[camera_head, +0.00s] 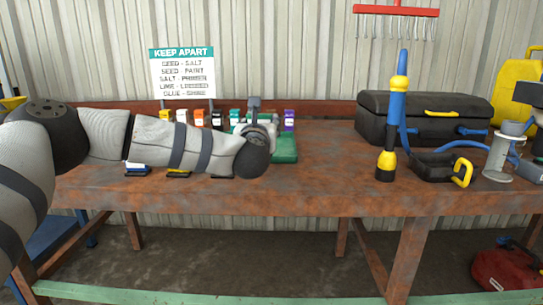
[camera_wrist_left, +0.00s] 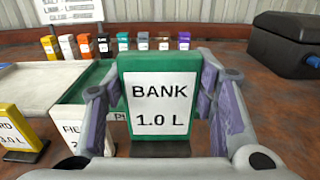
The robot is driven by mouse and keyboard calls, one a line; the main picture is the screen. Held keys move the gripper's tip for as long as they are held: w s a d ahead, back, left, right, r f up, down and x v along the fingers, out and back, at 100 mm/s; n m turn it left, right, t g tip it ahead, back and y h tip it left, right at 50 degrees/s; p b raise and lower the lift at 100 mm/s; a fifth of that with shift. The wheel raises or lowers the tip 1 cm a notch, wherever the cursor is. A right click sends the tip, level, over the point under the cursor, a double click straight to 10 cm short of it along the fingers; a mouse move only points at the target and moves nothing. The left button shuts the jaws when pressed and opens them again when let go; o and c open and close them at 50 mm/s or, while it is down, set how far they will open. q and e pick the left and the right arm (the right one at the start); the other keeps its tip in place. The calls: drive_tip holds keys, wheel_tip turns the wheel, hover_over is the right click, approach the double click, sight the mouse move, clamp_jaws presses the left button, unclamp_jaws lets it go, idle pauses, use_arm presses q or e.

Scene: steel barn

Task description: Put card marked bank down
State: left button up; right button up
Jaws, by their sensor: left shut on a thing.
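The card marked BANK 1.0 L (camera_wrist_left: 160,104) is white with a green top and sits upright between the fingers of my left gripper (camera_wrist_left: 158,90) in the left wrist view. The gripper is shut on its sides. Whether its dark foot touches the table I cannot tell. In the head view my left gripper (camera_head: 254,118) is over the back of the table, and my forearm hides most of the card. A white card (camera_wrist_left: 72,133), partly hidden by the left finger, and a yellow card (camera_wrist_left: 22,124) stand to the left.
Several small coloured containers (camera_wrist_left: 67,46) line the back under the KEEP APART sign (camera_head: 182,73). A black toolbox (camera_head: 385,117) and a blue-yellow tool (camera_head: 387,160) stand right. The rusty table (camera_head: 325,165) is clear mid-right.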

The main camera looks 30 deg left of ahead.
use_arm(q)
drive_tip(key=w+f, duration=0.1)
drive_tip(key=f, duration=0.1)
drive_tip(key=w+f, duration=0.2)
drive_tip(key=shift+d, duration=0.4)
drive_tip(key=shift+w+f+b, duration=0.1)
drive_tip(key=shift+f+b, duration=0.2)
drive_tip(key=shift+f, duration=1.3)
drive_tip(key=shift+f, duration=0.1)
drive_tip(key=shift+f, duration=0.2)
drive_tip(key=o, duration=1.2)
drive_tip(key=shift+r, duration=0.1)
drive_tip(key=shift+c, duration=0.2)
drive_tip(key=shift+r, duration=0.15)
